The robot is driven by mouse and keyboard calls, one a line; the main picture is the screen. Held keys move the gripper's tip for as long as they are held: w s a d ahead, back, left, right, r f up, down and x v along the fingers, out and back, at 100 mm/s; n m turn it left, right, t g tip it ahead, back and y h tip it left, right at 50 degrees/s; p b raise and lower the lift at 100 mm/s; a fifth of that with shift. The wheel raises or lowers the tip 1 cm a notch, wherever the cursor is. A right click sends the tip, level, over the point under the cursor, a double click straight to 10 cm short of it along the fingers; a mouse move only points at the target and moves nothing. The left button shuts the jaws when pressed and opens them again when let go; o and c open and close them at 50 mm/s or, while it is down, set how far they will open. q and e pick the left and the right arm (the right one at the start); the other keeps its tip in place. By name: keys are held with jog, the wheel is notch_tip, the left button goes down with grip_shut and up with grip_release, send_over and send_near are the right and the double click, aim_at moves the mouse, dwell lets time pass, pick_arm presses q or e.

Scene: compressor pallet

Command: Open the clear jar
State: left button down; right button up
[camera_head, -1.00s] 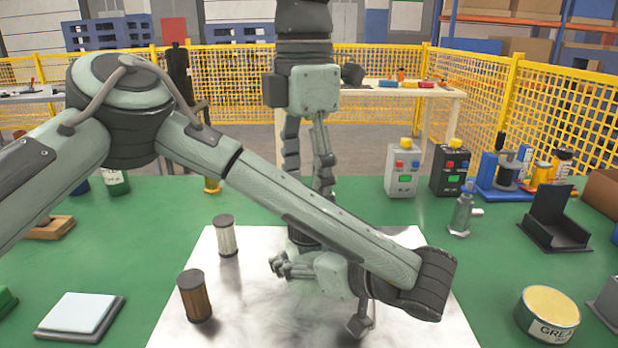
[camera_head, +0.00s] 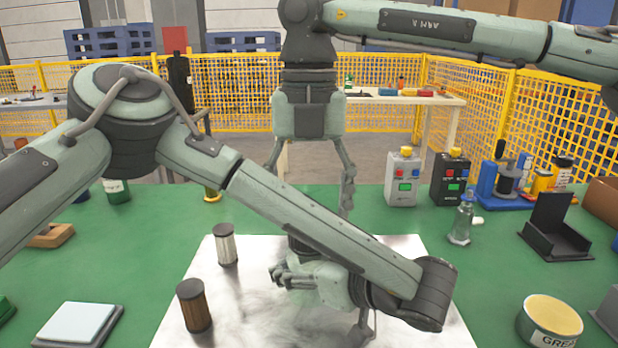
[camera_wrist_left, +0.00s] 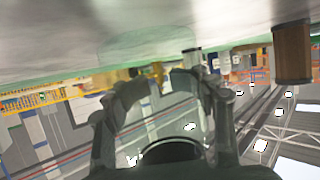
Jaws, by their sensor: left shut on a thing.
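My left gripper (camera_head: 298,276) is low over the white mat, its fingers pointing left. It is shut on a see-through object, apparently the clear jar (camera_head: 297,262), which is mostly hidden by my arm and hard to make out. A dark, lid-like edge (camera_head: 302,244) shows at its top beside the arm. In the left wrist view the picture is upside down and the left gripper's fingers (camera_wrist_left: 160,84) are curved towards each other. My right gripper (camera_head: 312,185) hangs above, pointing down, its fingers spread wide with nothing visible between them.
A dark-lidded jar with pale contents (camera_head: 226,246) and one with brown contents (camera_head: 194,308) stand left on the white mat (camera_head: 250,325). A clear bottle (camera_head: 461,222), a black holder (camera_head: 556,235) and a grease tin (camera_head: 549,322) stand on the green table to the right.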

aim_at(310, 263)
jog(key=shift+f, duration=1.4)
jog(key=shift+c, duration=0.4)
jog(key=c, duration=1.1)
jog(key=n, duration=1.5)
jog(key=shift+n, duration=0.4)
jog(key=n, duration=0.4)
jog(key=shift+r+n, duration=0.1)
jog(key=shift+n, duration=0.2)
